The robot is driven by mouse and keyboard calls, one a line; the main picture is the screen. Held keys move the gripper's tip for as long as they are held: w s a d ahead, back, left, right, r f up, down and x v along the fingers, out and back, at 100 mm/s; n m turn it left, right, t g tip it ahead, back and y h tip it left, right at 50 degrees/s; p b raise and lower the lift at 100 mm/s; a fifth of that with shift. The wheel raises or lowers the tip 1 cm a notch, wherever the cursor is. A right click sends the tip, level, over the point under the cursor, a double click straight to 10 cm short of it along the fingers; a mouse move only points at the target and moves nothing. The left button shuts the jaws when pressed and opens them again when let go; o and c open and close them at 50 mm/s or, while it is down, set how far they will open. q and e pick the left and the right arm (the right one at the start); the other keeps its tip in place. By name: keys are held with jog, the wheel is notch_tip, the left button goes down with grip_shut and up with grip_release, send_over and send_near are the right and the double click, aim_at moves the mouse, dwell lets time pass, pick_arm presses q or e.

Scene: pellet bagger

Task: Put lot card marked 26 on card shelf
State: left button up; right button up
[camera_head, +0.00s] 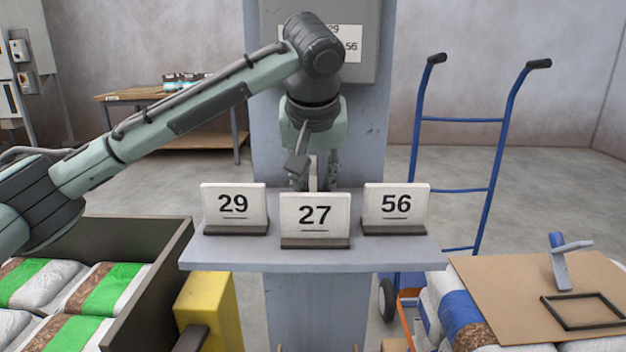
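The card shelf (310,262) is a grey ledge on a column in the middle of the head view. Three white lot cards in dark holders stand on it: card 29 (233,202) at left, card 27 (315,209) at front middle, and card 56 (396,203) at right. I see no card marked 26. My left gripper (315,178) points down just behind card 27, which hides its fingertips. A pale strip shows between its fingers; I cannot tell whether it is held. My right gripper is out of view.
A panel (374,30) with a partly hidden number sheet is behind my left arm. A dark-walled bin (150,290) of bags is at left, beside a yellow post (206,300). A blue hand truck (460,190) and a cardboard-topped bag stack (520,285) are at right.

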pick_arm(q)
jog(key=v, duration=1.2)
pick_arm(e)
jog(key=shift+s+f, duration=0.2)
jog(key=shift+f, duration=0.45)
pick_arm(q)
jog(key=shift+r, duration=0.1)
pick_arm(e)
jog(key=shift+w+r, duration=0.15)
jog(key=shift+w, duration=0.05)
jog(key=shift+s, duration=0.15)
